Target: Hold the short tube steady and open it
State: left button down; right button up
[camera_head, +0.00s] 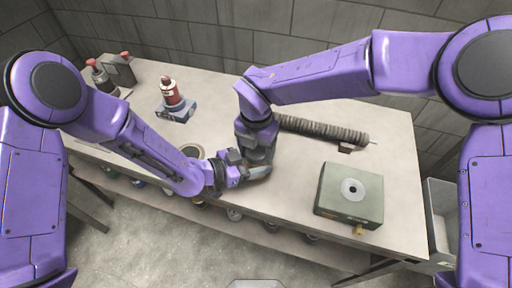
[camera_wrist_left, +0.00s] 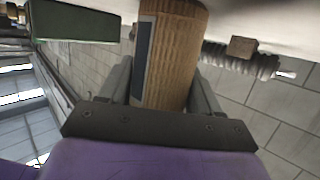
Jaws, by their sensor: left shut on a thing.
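The short tube (camera_wrist_left: 178,50) is a tan-brown, mesh-textured cylinder with a dark panel on its side. It fills the space between the two fingers of my left gripper (camera_wrist_left: 160,85) in the left wrist view. In the head view my left gripper (camera_head: 238,174) comes in from the left, and a small brownish part of the tube (camera_head: 260,173) shows beyond it near the table's front edge. My right gripper (camera_head: 258,158) points down close above and beside the left one. Its fingertips are hard to make out, so I cannot tell whether it touches the tube.
A dark ridged hose (camera_head: 325,130) lies behind my right gripper on the pale table (camera_head: 290,185). A green box (camera_head: 350,194) with a round disc stands at the right. A red-topped bottle (camera_head: 171,93) on a blue-grey base and other items stand at the back left.

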jog(key=shift+o, duration=0.9)
jog(key=shift+r, duration=2.3)
pick_arm(q)
jog(key=shift+c, duration=0.7)
grip_release()
